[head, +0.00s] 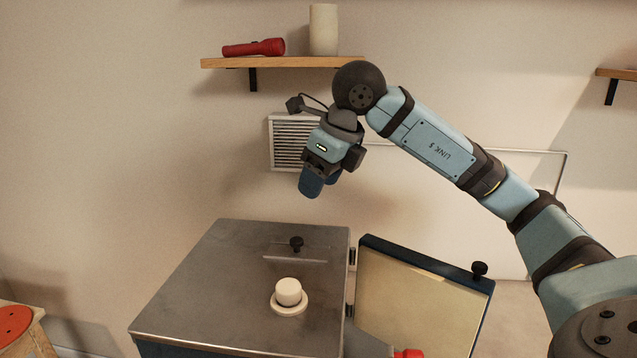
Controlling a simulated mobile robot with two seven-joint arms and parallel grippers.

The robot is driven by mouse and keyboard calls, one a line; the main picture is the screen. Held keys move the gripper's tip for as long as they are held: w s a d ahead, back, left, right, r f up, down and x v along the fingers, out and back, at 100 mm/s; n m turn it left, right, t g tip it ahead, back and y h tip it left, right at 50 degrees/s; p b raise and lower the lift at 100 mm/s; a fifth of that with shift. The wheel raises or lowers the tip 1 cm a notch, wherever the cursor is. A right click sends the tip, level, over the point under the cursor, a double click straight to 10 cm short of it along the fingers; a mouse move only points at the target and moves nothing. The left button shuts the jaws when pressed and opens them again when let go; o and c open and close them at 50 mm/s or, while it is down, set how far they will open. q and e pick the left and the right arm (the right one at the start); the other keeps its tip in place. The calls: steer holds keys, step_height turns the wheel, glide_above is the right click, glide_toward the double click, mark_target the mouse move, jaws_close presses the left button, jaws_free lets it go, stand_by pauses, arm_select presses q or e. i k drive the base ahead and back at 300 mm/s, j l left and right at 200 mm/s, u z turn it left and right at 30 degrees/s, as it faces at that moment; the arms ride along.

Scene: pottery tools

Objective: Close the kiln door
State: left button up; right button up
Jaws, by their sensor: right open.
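The kiln (225,275) is a dark metal box with a grey top, low in the middle of the head view. Its door (415,300) stands open at the right side, on hinges at the box's right edge. The door's pale inner lining faces me, and a dark knob (480,269) sits at its upper right corner. My right gripper (311,187) is open and empty, in the air above the kiln's far part, apart from kiln and door. The inside of the kiln is hidden. My left gripper is not in view.
A white round plug (289,293) and a dark knob (296,243) are on the kiln top. A wall shelf (280,62) holds a red flashlight (254,47) and a pale cylinder (323,30). A wall vent (288,143) is behind my gripper. A red-topped stool (12,322) stands lower left.

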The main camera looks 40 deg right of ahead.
mark_target(405, 297)
steer(key=k, duration=1)
